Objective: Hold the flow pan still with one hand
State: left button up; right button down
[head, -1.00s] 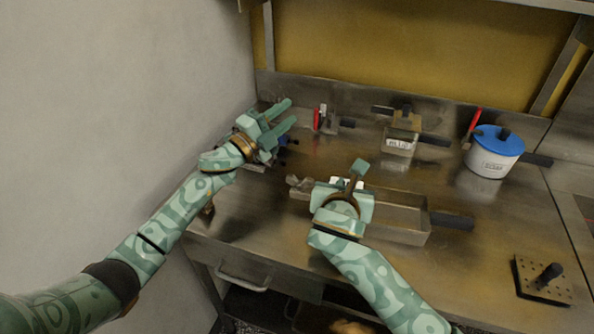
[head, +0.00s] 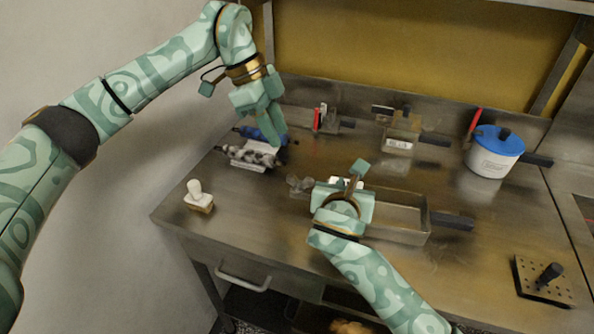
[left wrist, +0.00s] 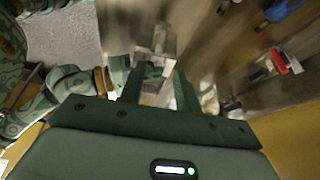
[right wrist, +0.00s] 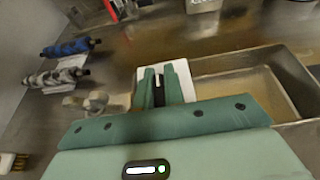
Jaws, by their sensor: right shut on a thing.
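The flow pan (head: 425,238) is a long rectangular metal tray with a black handle at its right end. It rests on the steel counter and also shows in the right wrist view (right wrist: 295,75). My right gripper (head: 347,185) is over its left part. In the right wrist view the right fingers (right wrist: 160,85) are closed around a thin dark piece, in front of a white plate; the exact grip on the pan is partly hidden. My left gripper (head: 268,124) points downward above the back left of the counter. Its fingers (left wrist: 157,82) are apart and look empty.
Blue-handled and grey rollers (head: 252,153) lie below the left gripper. A white-knobbed brush (head: 198,196) stands at the left edge. A labelled metal box (head: 402,140), a blue-lidded pot (head: 495,155) and a perforated plate (head: 542,282) are further right.

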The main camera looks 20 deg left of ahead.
aim_at(300, 177)
pick_arm(q)
jog(key=x, duration=1.1)
jog(key=shift+d+f, duration=0.2)
grip_shut()
